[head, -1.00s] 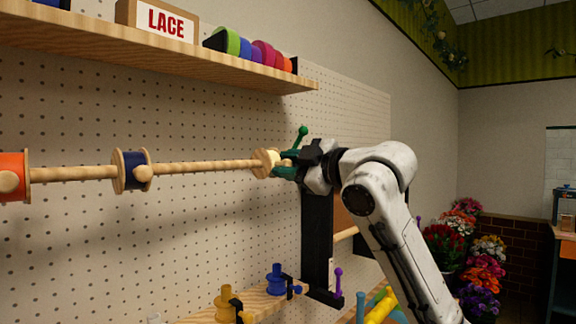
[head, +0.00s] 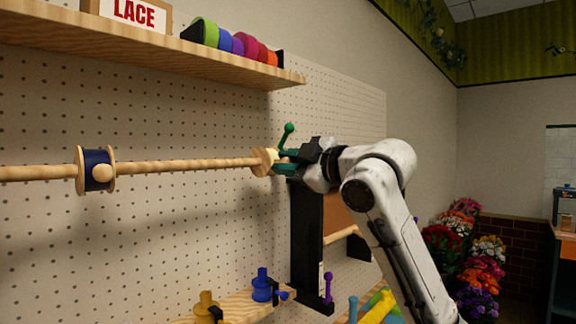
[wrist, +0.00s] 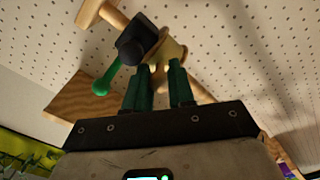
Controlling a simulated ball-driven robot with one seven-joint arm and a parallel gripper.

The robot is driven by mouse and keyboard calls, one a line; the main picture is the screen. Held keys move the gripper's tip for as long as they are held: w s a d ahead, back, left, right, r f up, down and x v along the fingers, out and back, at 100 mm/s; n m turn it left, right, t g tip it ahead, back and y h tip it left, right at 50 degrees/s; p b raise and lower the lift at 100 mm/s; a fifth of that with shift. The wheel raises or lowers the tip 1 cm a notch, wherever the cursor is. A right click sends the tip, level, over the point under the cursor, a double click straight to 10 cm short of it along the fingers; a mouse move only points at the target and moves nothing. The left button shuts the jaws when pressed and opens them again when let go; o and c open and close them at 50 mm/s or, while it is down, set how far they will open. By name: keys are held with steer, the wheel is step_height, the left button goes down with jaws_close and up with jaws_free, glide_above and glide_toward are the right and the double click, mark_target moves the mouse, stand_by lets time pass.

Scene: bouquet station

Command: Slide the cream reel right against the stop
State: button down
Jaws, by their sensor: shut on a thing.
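The cream reel (head: 270,161) sits on a wooden rod along the pegboard, partly hidden by my gripper in the head view. It also shows in the wrist view (wrist: 177,50). My gripper (head: 283,166) is shut on the cream reel; its green fingers (wrist: 160,86) reach its near side in the wrist view. The stop is a black block (wrist: 137,41) on the rod with a green lever (head: 286,135), just right of the reel in the head view. In the wrist view the block overlaps the reel, so I cannot tell whether they touch.
A navy reel (head: 97,171) sits on the same rod, well to the left. A shelf (head: 200,63) with a LACE box (head: 135,12) and coloured spools is above.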

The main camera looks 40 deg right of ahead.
steer(key=shift+a+r, duration=0.1)
steer(key=shift+a, duration=0.05)
steer(key=c, duration=1)
jaws_free()
steer(key=shift+w, duration=0.15)
steer(key=shift+o, duration=0.2)
steer(key=s+b, duration=0.3)
steer(key=s, duration=0.7)
steer(key=shift+s+d, duration=0.3)
steer(key=shift+s, duration=0.1)
